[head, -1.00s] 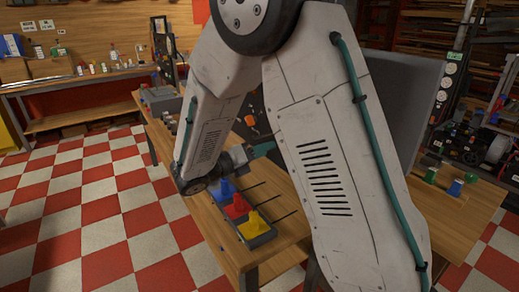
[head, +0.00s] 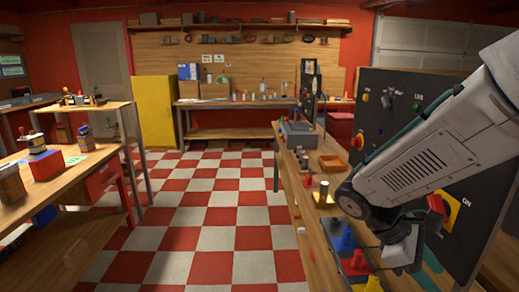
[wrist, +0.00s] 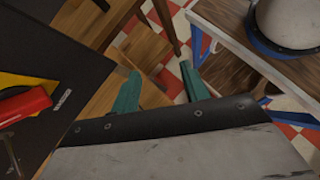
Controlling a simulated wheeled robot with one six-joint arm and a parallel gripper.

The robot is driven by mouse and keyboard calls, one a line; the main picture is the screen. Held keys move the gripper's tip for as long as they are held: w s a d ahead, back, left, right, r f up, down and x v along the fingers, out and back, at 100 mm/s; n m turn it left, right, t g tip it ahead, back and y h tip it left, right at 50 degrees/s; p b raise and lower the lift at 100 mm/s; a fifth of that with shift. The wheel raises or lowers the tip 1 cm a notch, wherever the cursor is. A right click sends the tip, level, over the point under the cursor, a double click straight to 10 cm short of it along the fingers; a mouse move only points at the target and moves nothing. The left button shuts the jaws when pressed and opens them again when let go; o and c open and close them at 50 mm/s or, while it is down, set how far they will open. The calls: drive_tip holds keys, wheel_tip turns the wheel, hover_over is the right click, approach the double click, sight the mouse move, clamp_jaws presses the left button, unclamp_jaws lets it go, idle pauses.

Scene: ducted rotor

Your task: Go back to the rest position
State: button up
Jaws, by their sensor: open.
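My gripper (wrist: 158,88) shows in the wrist view with its two teal fingers spread apart and nothing between them. Beyond the fingers are wooden furniture and the checkered floor. In the head view my arm comes in from the right edge and bends in front of a dark control panel (head: 382,82). The wrist end is low at the right, above the workbench (head: 305,213). The fingertips are hard to make out there. The panel's red handle and yellow ON plate (head: 450,212) are partly behind the arm. The red handle (wrist: 25,103) also shows at the left of the wrist view.
Blue, red and yellow pieces (head: 355,262) stand near my wrist on the bench. An orange tray (head: 332,162) and a grey box (head: 298,134) lie farther back. Another workbench (head: 75,185) stands left. The checkered floor (head: 200,225) between the benches is clear.

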drive_tip(key=s+a+r+m+t+y, duration=0.6)
drive_tip(key=s+r+m+y, duration=0.1)
drive_tip(key=s+m, duration=0.3)
drive_tip(key=shift+s+r+y, duration=0.25)
drive_tip(key=shift+s+y, duration=0.2)
drive_tip(key=shift+y, duration=0.25)
